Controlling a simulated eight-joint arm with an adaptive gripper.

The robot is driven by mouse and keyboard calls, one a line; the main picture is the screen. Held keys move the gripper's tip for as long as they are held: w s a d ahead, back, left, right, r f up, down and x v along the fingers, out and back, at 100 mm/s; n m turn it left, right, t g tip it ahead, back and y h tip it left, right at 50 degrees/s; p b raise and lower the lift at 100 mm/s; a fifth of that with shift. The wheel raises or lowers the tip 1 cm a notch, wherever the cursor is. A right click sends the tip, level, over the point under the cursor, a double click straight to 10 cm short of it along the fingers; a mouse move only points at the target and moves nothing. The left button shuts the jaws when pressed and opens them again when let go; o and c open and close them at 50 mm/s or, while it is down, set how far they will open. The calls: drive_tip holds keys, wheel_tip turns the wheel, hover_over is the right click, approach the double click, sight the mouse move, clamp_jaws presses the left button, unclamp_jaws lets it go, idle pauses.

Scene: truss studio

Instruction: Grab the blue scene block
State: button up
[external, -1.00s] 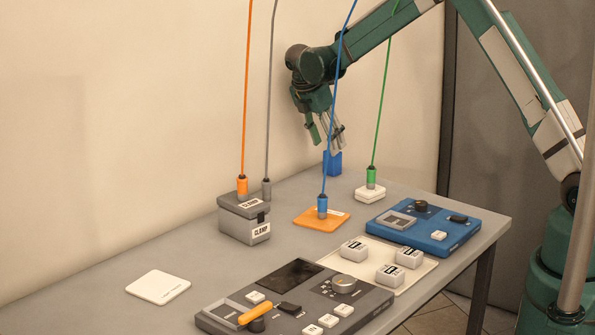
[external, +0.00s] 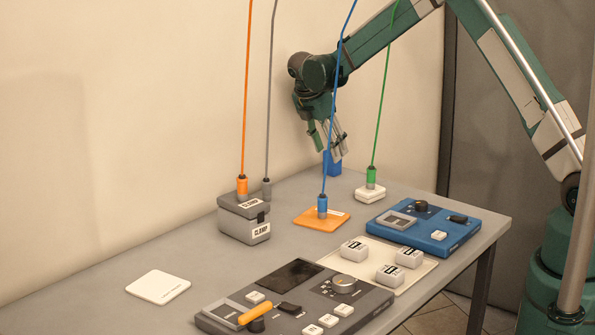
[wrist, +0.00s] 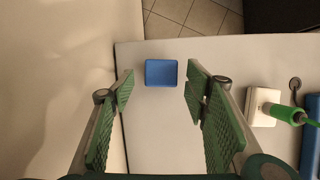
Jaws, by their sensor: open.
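The blue scene block (external: 333,165) stands at the far end of the grey table, near the wall, partly hidden behind my gripper's fingers in the external view. In the wrist view the blue block (wrist: 162,73) is a small rounded rectangle seen from above, close to the table's far edge. My gripper (external: 329,147) points down just above the block, its fingers spread. In the wrist view the green-padded fingers of my gripper (wrist: 158,90) stand wide apart, with the block between and slightly beyond their tips. Nothing is held.
A white block with a green plug and cable (external: 369,193) stands right of the blue block; it also shows in the wrist view (wrist: 262,107). An orange pad (external: 321,217), a blue panel (external: 423,227) and a grey clamp box (external: 244,217) are nearer. Cables hang from above.

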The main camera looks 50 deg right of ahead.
sight(330, 163)
drive_tip(key=shift+x, duration=2.55)
drive_tip(key=shift+a, duration=0.1)
drive_tip(key=c, duration=1)
